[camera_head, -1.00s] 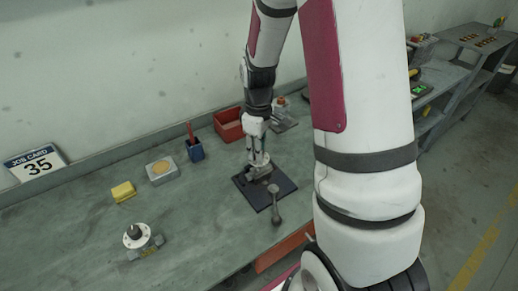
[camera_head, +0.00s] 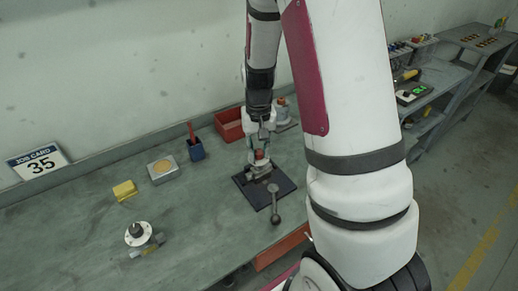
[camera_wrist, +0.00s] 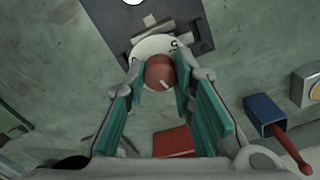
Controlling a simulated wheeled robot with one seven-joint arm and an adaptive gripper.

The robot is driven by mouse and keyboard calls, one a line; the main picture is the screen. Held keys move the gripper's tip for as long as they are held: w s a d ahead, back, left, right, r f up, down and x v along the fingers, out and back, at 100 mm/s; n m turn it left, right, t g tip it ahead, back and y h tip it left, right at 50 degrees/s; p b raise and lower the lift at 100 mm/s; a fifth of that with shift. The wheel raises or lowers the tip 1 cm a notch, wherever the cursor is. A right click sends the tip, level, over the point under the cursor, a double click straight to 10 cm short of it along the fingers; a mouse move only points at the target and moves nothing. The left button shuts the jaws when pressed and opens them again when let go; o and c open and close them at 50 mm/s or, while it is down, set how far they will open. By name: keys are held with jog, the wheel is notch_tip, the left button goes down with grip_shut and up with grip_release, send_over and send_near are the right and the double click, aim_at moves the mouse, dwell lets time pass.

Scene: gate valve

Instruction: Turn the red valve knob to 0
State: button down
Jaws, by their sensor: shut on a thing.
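The red valve knob (camera_wrist: 159,71) sits on a round white dial (camera_wrist: 151,46) in the wrist view. A short white line on its top points to the lower right. Dark marks show on the dial, one at its upper right and one at its left, too small to read surely. My gripper (camera_wrist: 161,78) has its teal-padded fingers on both sides of the knob, shut on it. In the head view the knob (camera_head: 260,155) shows just under my gripper (camera_head: 261,147). The valve stands on a dark plate (camera_head: 284,184).
A grey lever with a round end (camera_head: 275,202) stands at the plate's front. A red bin (camera_head: 229,124), blue holder (camera_head: 196,150), grey box (camera_head: 162,170), yellow block (camera_head: 124,190) and flanged part (camera_head: 138,235) are on the bench. Its front left is mostly clear.

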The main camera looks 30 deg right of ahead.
aim_at(259, 151)
jog(key=m, duration=0.5)
jog(key=shift+m+p, duration=0.3)
jog(key=shift+p, duration=0.05)
jog(key=m, duration=0.5)
jog(key=shift+p, duration=0.4)
jog(key=m, duration=0.5)
jog(key=shift+s+p, duration=0.1)
jog(key=shift+p, duration=0.3)
jog(key=shift+m, duration=3)
jog(key=c, duration=1.3)
grip_release()
jog(key=shift+c, duration=0.2)
notch_tip(259, 151, up, 12)
